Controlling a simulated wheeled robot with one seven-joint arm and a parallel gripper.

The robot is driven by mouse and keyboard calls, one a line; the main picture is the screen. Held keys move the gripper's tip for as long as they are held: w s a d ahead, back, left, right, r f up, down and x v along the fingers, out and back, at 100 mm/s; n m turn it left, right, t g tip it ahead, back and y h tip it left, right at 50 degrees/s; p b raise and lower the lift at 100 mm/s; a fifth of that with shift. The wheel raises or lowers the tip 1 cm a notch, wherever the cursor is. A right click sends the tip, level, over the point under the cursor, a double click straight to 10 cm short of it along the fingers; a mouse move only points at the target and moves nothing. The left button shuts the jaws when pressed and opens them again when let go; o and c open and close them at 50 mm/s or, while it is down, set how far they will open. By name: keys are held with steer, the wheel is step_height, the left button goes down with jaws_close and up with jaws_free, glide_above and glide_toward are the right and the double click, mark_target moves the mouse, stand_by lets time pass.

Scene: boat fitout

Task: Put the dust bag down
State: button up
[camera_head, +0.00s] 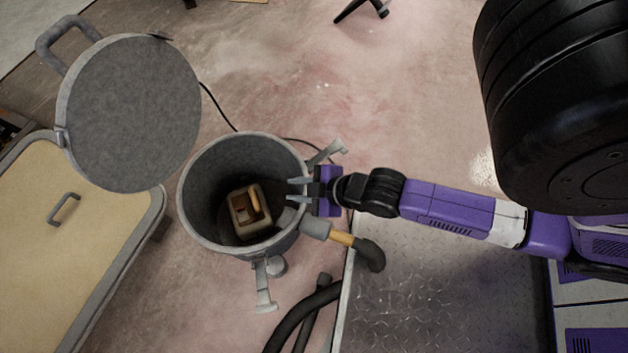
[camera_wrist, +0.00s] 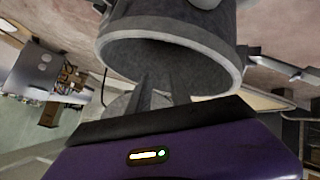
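The dust bag looks like a tan, box-shaped piece (camera_head: 252,229) with a square opening and an orange part inside. In the head view it sits low inside a grey round canister (camera_head: 200,232), and the canister wall shades it. My gripper (camera_head: 297,190) is at the canister's right rim, its two fingers pointing left over the opening. The fingers look apart with nothing between them. In the wrist view the fingers (camera_wrist: 160,95) show in front of the canister's mouth (camera_wrist: 170,22), and the bag cannot be made out there.
The canister's round lid (camera_head: 130,115) stands open at upper left. A hose fitting (camera_head: 342,238) juts from the canister's right side, below my gripper. A black hose (camera_head: 300,318) lies below. A tan panel with a handle (camera_head: 60,240) is at left. Open dusty floor lies above.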

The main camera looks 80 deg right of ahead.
steer(key=s+a+r+m+t+y, duration=0.1)
steer(key=s+a+r+m+t, duration=0.1)
steer(key=a+r, duration=0.4)
steer(key=s+a+r+m+t+y, duration=0.1)
steer(key=s+a+r+t, duration=0.2)
steer(key=r, duration=1)
steer(key=s+a, duration=0.2)
steer(key=a, duration=0.2)
steer(key=shift+a+r+m, duration=0.25)
steer(key=shift+a+m, duration=0.05)
steer(key=shift+m, duration=0.1)
steer(key=shift+r, duration=0.1)
step_height(320, 180, up, 31)
steer(key=p, duration=3.1)
